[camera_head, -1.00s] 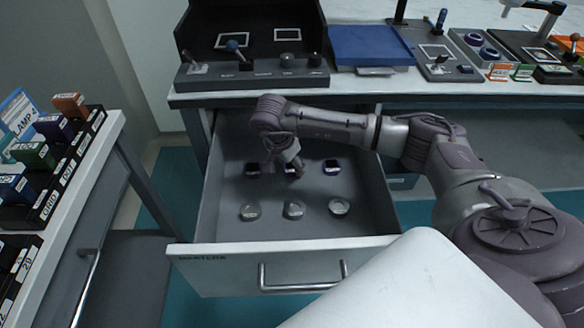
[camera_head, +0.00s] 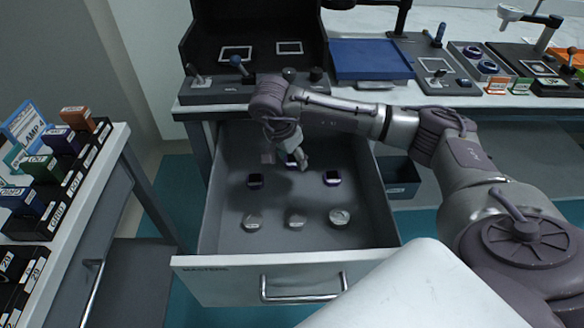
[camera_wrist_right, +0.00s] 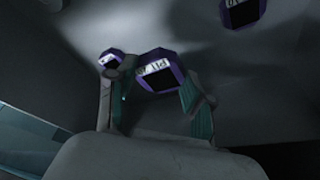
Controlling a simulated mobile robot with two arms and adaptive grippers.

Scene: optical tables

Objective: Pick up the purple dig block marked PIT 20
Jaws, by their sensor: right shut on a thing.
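My right gripper (camera_head: 291,157) reaches down into the open drawer and is shut on a small dark purple block (camera_head: 293,164). In the right wrist view the gripper (camera_wrist_right: 152,92) has a finger on each side of this purple block (camera_wrist_right: 160,74). Its white label seems to start with PIT; I cannot read the number. The block appears raised above the drawer floor. Two similar purple blocks stay in the drawer, one to its left (camera_head: 255,181) and one to its right (camera_head: 332,178). My left gripper is not in view.
The drawer (camera_head: 225,235) also holds a front row of round silvery pieces (camera_head: 296,221). Its front panel has a metal handle (camera_head: 302,290). A table with a blue tray (camera_head: 368,52) stands behind. A rack of labelled blocks (camera_head: 60,215) is at left.

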